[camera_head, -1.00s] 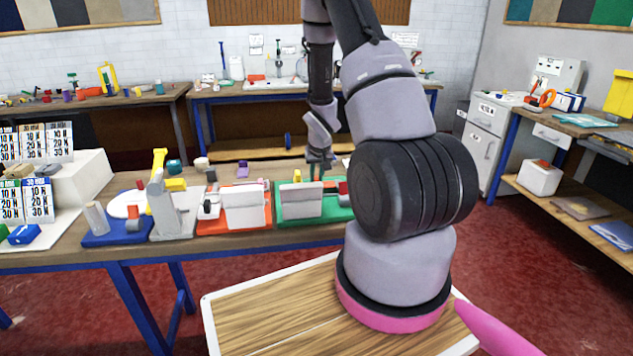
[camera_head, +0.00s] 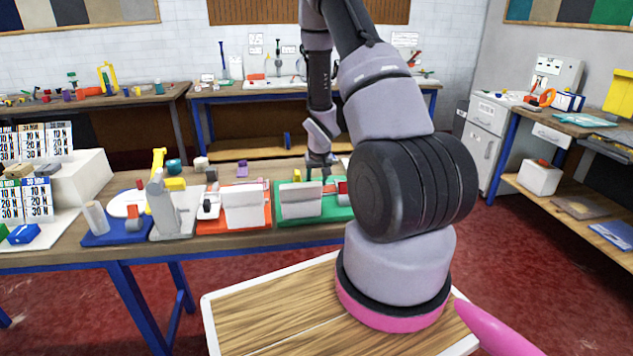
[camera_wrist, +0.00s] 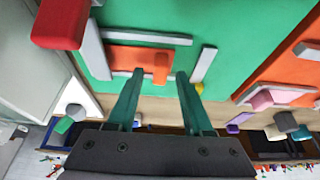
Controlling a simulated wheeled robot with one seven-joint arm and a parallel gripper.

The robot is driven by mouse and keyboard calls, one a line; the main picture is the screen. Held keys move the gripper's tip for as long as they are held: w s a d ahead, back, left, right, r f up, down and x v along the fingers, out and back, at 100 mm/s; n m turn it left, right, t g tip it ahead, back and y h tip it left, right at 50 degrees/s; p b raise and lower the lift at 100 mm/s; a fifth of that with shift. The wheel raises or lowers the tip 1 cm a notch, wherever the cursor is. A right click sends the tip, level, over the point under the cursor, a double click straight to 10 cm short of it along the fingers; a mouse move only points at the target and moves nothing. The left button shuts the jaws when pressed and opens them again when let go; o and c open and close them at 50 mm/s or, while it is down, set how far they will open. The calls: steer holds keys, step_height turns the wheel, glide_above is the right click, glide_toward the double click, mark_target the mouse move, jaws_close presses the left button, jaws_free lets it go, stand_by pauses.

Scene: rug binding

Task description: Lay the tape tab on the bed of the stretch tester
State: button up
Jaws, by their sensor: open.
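The green-based stretch tester (camera_head: 330,210) stands on the table in the head view, below my gripper (camera_head: 318,175). In the wrist view its green base (camera_wrist: 222,18) carries an orange bed (camera_wrist: 128,60) edged by grey rails. A small darker orange tab (camera_wrist: 161,68), which looks like the tape tab, lies over the right part of the bed. My gripper (camera_wrist: 157,78) is open, with one finger to each side of the tab and a gap at both sides. I cannot tell the exact height of the fingertips above the bed.
A red block (camera_wrist: 60,22) sits near the fingers at upper left. A red-orange station (camera_head: 233,225) stands left of the tester, then a grey-based stand (camera_head: 178,215) and a blue-based one (camera_head: 112,238). Small loose pieces lie behind them, including a purple one (camera_head: 242,168).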

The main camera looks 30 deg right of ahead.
steer(key=s+a+r, duration=0.2)
steer(key=s+r, duration=0.2)
steer(key=r, duration=0.6)
steer(key=s+a+r+m+t, duration=0.1)
steer(key=s+a+r, duration=0.15)
steer(key=r, duration=0.75)
steer(key=s+a+r, duration=0.2)
steer(key=s+r, duration=0.2)
steer(key=r, duration=0.6)
steer(key=s+a+r+t+y, duration=0.1)
steer(key=s+a+r, duration=0.3)
steer(key=s+r, duration=0.2)
steer(key=s+a+r+y, duration=0.2)
steer(key=s+a+r, duration=0.3)
steer(key=s, duration=0.5)
steer(key=shift+s+r+t, duration=0.3)
steer(key=shift+r+t, duration=0.1)
steer(key=shift+r, duration=0.15)
